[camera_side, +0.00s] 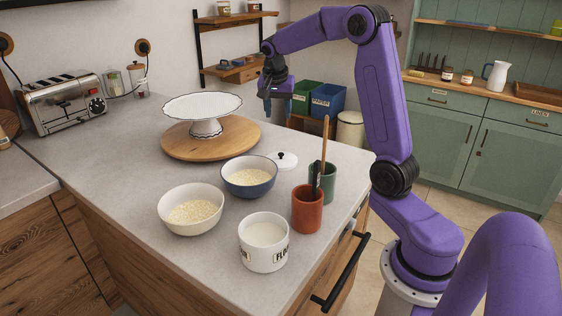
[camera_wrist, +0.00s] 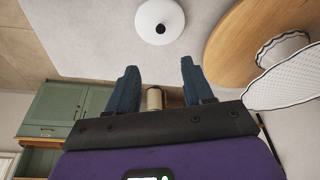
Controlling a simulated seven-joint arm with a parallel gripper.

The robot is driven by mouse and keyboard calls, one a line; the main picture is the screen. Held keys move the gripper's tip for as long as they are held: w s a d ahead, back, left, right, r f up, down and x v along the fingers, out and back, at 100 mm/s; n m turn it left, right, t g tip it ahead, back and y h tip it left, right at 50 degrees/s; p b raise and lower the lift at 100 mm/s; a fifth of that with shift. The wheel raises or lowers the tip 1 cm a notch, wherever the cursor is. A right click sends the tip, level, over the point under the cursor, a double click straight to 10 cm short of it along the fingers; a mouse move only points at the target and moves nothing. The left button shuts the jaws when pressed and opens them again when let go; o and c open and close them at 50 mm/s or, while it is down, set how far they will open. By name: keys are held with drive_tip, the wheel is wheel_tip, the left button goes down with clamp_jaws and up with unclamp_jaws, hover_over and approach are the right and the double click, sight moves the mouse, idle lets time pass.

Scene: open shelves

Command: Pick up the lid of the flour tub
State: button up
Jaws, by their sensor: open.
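The flour tub (camera_side: 264,246) is white with a dark-lettered label. It stands open near the front of the counter, with white flour inside. A white round lid with a black knob (camera_side: 283,160) lies on the counter behind the blue bowl, apart from the tub. The lid also shows at the top of the wrist view (camera_wrist: 160,20), beyond the fingertips. My gripper (camera_side: 278,112) is high above the far side of the counter, behind the lid. In the wrist view its two blue fingers (camera_wrist: 159,66) are spread apart, with nothing held between them.
A blue bowl (camera_side: 250,184) and a cream bowl (camera_side: 191,218) stand near the lid. A white cake stand (camera_side: 205,127) sits on a round wooden board (camera_side: 177,147).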

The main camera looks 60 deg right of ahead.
hover_over(281, 154)
drive_tip(key=a, duration=0.1)
drive_tip(key=f, duration=0.7)
drive_tip(key=s+f, duration=0.1)
drive_tip(key=f, duration=0.3)
drive_tip(key=shift+a, duration=0.1)
drive_tip(key=shift+a+x, duration=0.15)
drive_tip(key=shift+x, duration=1.3)
drive_tip(key=shift+a+x, duration=0.1)
drive_tip(key=shift+x, duration=1.4)
drive_tip(key=shift+w, duration=0.15)
clamp_jaws()
